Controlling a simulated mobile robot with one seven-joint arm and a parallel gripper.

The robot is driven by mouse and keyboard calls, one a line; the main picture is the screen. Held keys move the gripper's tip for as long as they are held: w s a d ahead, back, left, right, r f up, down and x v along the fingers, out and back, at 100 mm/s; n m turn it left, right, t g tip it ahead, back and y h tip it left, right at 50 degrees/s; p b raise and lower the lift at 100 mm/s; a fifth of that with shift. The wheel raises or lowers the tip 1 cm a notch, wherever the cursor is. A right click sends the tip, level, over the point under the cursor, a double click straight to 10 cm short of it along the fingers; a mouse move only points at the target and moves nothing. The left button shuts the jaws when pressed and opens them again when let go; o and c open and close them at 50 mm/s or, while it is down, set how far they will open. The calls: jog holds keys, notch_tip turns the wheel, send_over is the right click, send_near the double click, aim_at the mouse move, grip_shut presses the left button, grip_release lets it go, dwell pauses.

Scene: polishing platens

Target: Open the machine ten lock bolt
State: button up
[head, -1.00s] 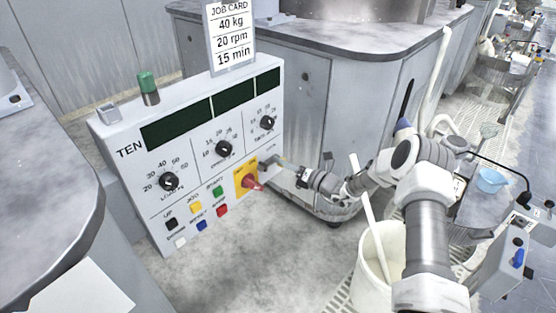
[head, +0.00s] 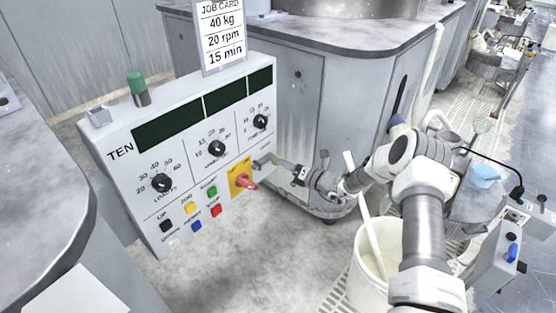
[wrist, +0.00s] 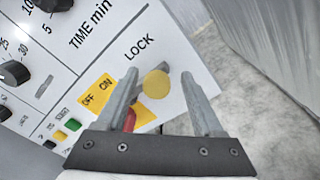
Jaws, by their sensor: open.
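The machine ten panel (head: 130,190) stands at the left in the head view, with "TEN" on its face. In the wrist view the lock bolt's round yellow knob (wrist: 156,84) sits below the word LOCK. In the head view my gripper (head: 266,162) is at the panel's lower right edge and hides most of the bolt.
A red rotary switch on a yellow OFF/ON plate (head: 240,179) is just left of my gripper. Dials and coloured buttons fill the panel. A white bucket (head: 367,262) with a stick stands on the floor at right. Grey cabinets stand behind.

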jog(key=p+v, duration=0.3)
jog(key=v, duration=1.4)
jog(key=shift+p, duration=0.4)
jog(key=s+a+r+n+g+h, duration=0.3)
jog(key=s+r+n+g, duration=0.2)
jog(key=s+r+n, duration=0.35)
jog(key=s+a+r+n+g+h, duration=0.25)
jog(key=s+r+n+g, duration=0.25)
jog(key=r+n, duration=0.55)
jog(key=s+d+r+n+t+h, duration=0.3)
jog(key=s+d+r+n+h, duration=0.15)
jog(key=s+r+n, duration=0.4)
jog(key=s+d+r+n+t+h, duration=0.35)
jog(key=s+r+n+h, duration=0.2)
jog(key=s, duration=0.55)
notch_tip(320, 180, up, 19)
jog(key=p, duration=1.9)
jog(key=shift+d+f+n+g+p, duration=0.2)
jog(key=shift+f+n+g+p, duration=0.1)
jog(key=shift+n+g, duration=0.15)
jog(key=shift+a+y, duration=0.15)
jog(key=shift+y, duration=0.1)
